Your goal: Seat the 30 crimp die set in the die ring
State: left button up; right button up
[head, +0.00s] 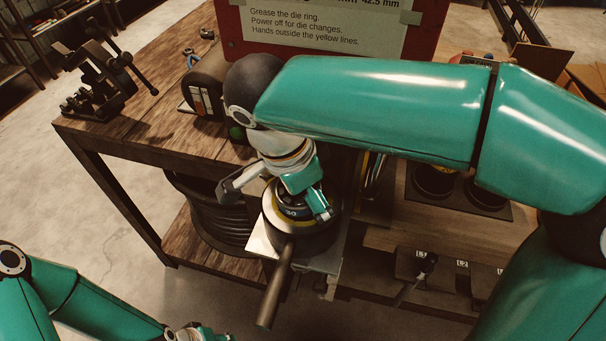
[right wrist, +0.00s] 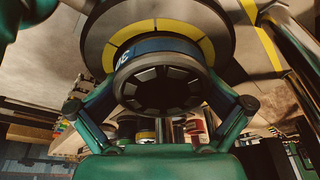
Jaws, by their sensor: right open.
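The 30 die set (head: 291,212) is a dark ring of segments with a blue band marked 30. It sits at the mouth of the round grey die ring (head: 268,230), which has a yellow band. In the right wrist view the die set (right wrist: 162,88) stands out toward the camera, in front of the yellow-banded die ring (right wrist: 102,40); I cannot tell how deep it sits. My right gripper (head: 279,200) is open, its fingers (right wrist: 162,104) spread on either side of the die set, apart from it. My left gripper (head: 196,334) is cut off at the bottom edge.
A thick handle (head: 274,290) sticks out from the crimper toward the front. A red sign board (head: 320,28) stands behind. A black vise (head: 100,80) is on the wooden bench at left. A holder with round dark wells (head: 455,190) is at right, partly behind my right arm.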

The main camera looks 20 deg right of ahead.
jog(key=v, duration=1.1)
jog(key=shift+a+r, duration=0.2)
jog(key=shift+r, duration=0.2)
jog(key=shift+s, duration=0.1)
